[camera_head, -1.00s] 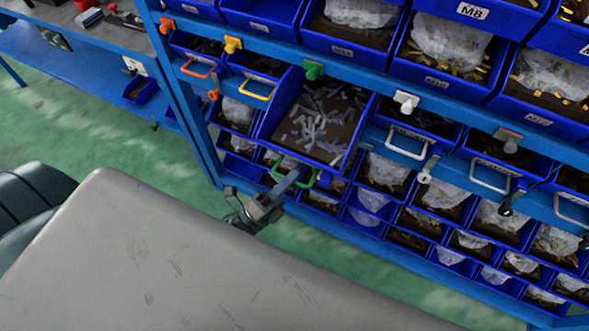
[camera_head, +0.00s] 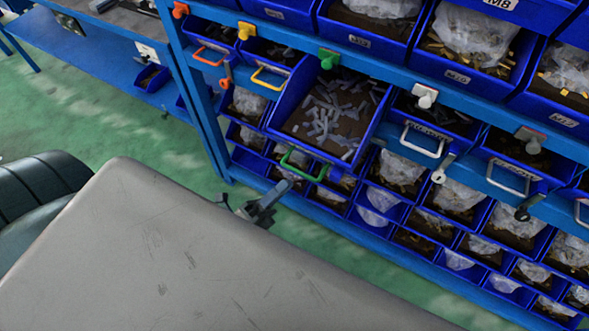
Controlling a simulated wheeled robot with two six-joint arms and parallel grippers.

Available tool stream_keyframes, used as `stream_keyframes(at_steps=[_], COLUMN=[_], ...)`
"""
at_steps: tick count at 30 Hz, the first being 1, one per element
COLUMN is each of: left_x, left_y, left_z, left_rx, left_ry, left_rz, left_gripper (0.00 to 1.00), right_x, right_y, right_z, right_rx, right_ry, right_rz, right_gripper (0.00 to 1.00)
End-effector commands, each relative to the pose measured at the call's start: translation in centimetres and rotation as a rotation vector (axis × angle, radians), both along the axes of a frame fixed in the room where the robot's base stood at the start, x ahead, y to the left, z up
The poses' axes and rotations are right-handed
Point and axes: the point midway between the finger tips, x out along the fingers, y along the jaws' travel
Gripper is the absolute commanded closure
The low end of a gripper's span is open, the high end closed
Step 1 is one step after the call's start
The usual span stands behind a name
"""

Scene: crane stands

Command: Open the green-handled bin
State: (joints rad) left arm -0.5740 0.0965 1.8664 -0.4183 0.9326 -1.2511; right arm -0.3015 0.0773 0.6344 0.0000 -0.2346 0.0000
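The green-handled bin (camera_head: 273,125) is blue and pulled out from the rack, tilted in the picture. Small grey-white pieces lie inside it. Its green handle (camera_head: 302,165) is at the front edge, and a green knob (camera_head: 328,58) is on the rail above. My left gripper (camera_head: 281,189) is below and left of the handle, apart from it. Its fingers look small, and their gap is hard to make out. Nothing shows held in it. My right gripper is not in view.
Bins with an orange handle (camera_head: 207,58), a yellow handle (camera_head: 268,78) and white handles (camera_head: 421,141) flank it, pushed in. Rows of filled bins lie below. A blue workbench (camera_head: 110,62) stands at the upper left. Green floor (camera_head: 100,120) is clear at left.

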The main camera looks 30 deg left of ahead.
Motion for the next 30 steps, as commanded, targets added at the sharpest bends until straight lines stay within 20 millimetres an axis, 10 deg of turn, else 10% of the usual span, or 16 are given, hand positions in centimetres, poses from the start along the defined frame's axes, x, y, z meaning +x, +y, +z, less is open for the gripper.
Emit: stream_keyframes(at_steps=[9,30], left_x=[-3.5,-3.5], left_y=[1.9,2.2], left_z=[-2.5,-3.3], left_rx=[0.001,-0.010], left_ry=[0.001,0.027], left_rz=[-0.001,0.003], left_gripper=[0.83,0.83], right_x=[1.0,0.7], right_y=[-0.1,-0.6], right_z=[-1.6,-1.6], right_rx=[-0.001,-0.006], right_ry=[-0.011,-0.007], right_rz=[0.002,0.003], right_gripper=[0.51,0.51])
